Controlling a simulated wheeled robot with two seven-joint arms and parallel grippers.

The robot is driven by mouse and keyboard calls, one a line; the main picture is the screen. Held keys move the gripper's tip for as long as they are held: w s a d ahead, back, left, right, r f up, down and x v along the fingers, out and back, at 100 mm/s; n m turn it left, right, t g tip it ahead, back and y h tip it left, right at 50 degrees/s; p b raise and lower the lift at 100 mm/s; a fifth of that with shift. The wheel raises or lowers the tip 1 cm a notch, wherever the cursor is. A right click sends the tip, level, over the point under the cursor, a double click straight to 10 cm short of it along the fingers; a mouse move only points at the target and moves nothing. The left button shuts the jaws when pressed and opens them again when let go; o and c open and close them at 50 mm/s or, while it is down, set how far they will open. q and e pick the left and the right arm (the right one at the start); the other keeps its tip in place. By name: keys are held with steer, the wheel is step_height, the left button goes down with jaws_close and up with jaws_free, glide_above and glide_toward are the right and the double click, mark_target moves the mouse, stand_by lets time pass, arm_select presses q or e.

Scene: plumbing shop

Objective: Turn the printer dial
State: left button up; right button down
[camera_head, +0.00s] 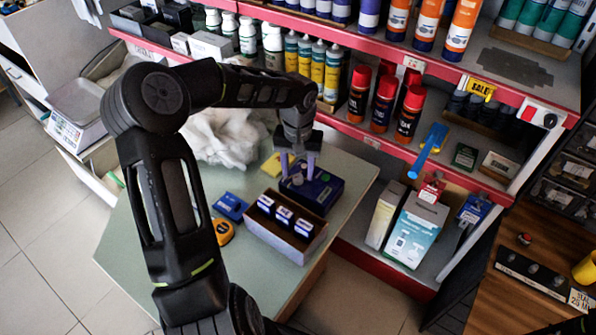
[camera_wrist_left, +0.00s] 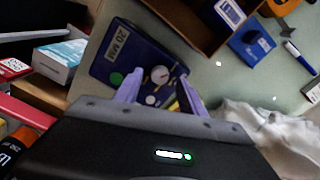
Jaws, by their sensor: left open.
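The printer is a dark blue box (camera_head: 322,192) near the far right edge of the table. In the left wrist view its top (camera_wrist_left: 112,62) carries a "20 MM" label, a green button (camera_wrist_left: 115,79), a white dial with a red mark (camera_wrist_left: 159,74) and a smaller pale knob (camera_wrist_left: 152,99). My left gripper (camera_head: 298,172) points down over the printer with its lilac fingers apart. In the left wrist view the fingers (camera_wrist_left: 160,86) stand either side of the dial's area; I cannot tell whether they touch it. My right gripper is not in view.
An open box of small cartons (camera_head: 278,244) stands close in front of the printer. Crumpled white cloth (camera_head: 222,138) lies behind. Shelves with cans (camera_head: 383,104) rise behind the table. The table's front left is clear (camera_head: 135,245).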

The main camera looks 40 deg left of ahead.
arm_select(q)
steer(key=shift+f, duration=0.8)
jaws_close()
